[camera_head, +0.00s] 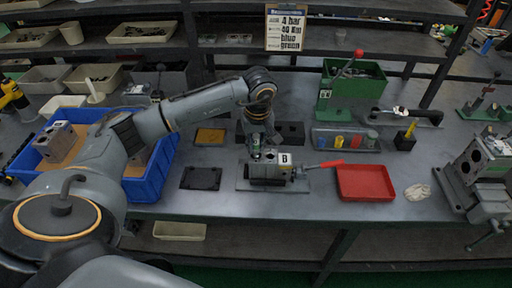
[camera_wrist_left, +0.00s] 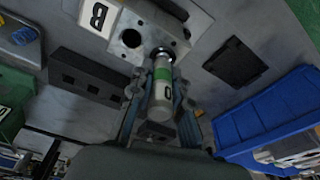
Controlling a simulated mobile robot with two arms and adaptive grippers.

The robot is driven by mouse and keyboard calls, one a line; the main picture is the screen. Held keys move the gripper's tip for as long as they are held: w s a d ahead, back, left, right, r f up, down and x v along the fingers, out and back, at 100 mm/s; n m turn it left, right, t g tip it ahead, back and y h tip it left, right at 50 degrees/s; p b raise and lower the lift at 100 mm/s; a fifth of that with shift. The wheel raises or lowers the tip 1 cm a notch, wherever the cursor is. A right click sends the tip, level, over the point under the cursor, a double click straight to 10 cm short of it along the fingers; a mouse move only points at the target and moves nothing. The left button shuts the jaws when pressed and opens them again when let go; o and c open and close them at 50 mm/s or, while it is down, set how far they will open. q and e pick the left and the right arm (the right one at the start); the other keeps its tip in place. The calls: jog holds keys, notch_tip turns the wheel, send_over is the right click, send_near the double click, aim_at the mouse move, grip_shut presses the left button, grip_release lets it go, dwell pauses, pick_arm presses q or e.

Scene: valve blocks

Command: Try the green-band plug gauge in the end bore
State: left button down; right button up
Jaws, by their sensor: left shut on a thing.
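The green-band plug gauge (camera_wrist_left: 161,88) is a pale cylinder with a green band and a dark mark on its end. My left gripper (camera_wrist_left: 160,105) is shut on it, one finger on each side. The gauge's metal tip meets a bore in the end of the grey valve block (camera_wrist_left: 150,22); how deep it sits I cannot tell. Another round bore shows open beside it. In the head view the valve block (camera_head: 264,172), with a white "B" label, lies on a flat plate, and my left gripper (camera_head: 257,146) reaches down at its far side. My right gripper is not in view.
A red-handled clamp lever (camera_head: 320,165) is right of the block, then a red tray (camera_head: 366,184). A rack (camera_head: 347,143) holds several coloured plugs. A blue crate (camera_head: 163,170) stands left.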

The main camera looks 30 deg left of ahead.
pick_arm(q)
jog(key=shift+r+p, duration=2)
jog(key=shift+r, duration=1.6)
jog(key=shift+f, duration=0.1)
jog(key=shift+a, duration=0.1)
